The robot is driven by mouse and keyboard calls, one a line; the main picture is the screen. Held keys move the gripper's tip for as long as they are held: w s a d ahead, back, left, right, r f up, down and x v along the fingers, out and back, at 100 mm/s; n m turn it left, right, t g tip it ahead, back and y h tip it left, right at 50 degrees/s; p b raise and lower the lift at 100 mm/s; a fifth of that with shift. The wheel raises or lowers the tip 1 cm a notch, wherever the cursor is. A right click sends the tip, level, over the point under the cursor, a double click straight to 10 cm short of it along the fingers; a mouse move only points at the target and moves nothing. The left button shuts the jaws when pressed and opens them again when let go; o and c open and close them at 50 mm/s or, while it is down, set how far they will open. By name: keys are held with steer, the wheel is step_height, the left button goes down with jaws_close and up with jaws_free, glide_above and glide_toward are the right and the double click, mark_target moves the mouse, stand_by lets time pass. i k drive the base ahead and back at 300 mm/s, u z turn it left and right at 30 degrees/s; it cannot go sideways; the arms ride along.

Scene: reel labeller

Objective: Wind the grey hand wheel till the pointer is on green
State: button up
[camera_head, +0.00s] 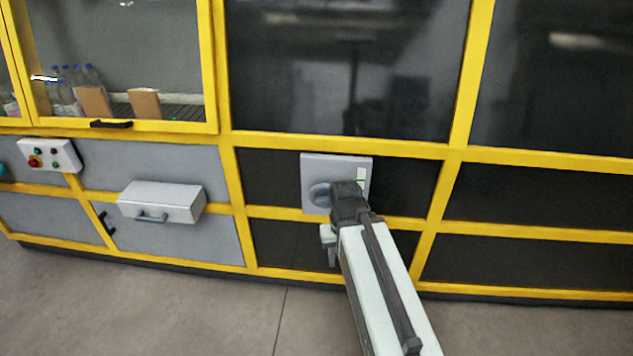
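The grey hand wheel (319,195) sits on a light grey square plate (335,162) on the front of the machine. My gripper (334,196) is at the wheel's right side and covers part of it. The fingertips are hidden by my wrist, so I cannot tell whether they touch the wheel or are open or shut. A small upright scale (361,176) with white and green shows on the plate, right of the wheel. The pointer is too small to make out.
A grey drawer box (160,201) with a handle juts out at the left. A control box (50,155) with coloured buttons is further left. Bottles (75,76) and brown cartons (145,104) stand behind the window. The floor (190,305) in front is clear.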

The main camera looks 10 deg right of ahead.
mark_target(318, 195)
steer(key=z, duration=0.05)
steer(key=i, duration=0.9)
steer(key=u, duration=0.3)
steer(key=k, duration=1.2)
steer(key=u, duration=1.3)
steer(key=i, duration=1.2)
steer(key=z, duration=0.3)
